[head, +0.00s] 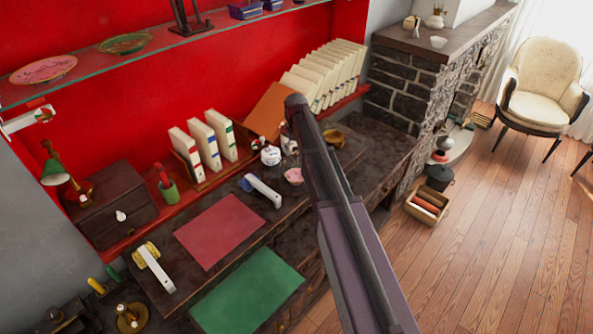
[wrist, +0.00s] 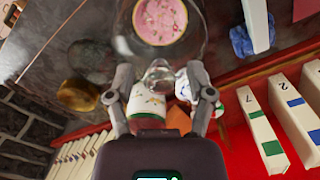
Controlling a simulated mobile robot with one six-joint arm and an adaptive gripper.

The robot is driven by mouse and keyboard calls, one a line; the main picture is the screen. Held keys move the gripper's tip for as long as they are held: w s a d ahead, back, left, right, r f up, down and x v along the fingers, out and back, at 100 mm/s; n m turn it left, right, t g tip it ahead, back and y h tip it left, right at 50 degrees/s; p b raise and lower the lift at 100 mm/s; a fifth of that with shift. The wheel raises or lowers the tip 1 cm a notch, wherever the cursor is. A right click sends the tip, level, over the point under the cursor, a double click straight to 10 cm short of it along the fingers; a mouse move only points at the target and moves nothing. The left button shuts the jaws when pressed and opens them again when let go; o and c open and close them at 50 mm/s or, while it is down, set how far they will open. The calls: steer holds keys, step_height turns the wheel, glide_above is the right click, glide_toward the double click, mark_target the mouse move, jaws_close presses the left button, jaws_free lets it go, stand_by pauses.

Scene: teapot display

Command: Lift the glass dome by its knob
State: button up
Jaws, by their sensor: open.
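The clear glass dome (wrist: 197,38) shows in the wrist view as a faint round outline at the top, around or in front of a pink patterned dish (wrist: 160,20). Its clear round knob (wrist: 158,73) appears between the two fingertips of my gripper (wrist: 159,78). The gripper is open, with one finger on each side of the knob; I see no contact, and the depth between them is hard to judge.
A white pot (wrist: 146,106) and another white piece lie behind the knob in the wrist view. A brown-gold bowl (wrist: 79,95) is at left. Numbered white books (wrist: 260,130) stand at right. In the head view, red (head: 219,230) and green (head: 248,289) mats lie on the dark desk.

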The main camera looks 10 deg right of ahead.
jaws_close()
steer(key=shift+r, duration=0.1)
steer(key=shift+r+p, duration=4.4)
steer(key=shift+p, duration=0.15)
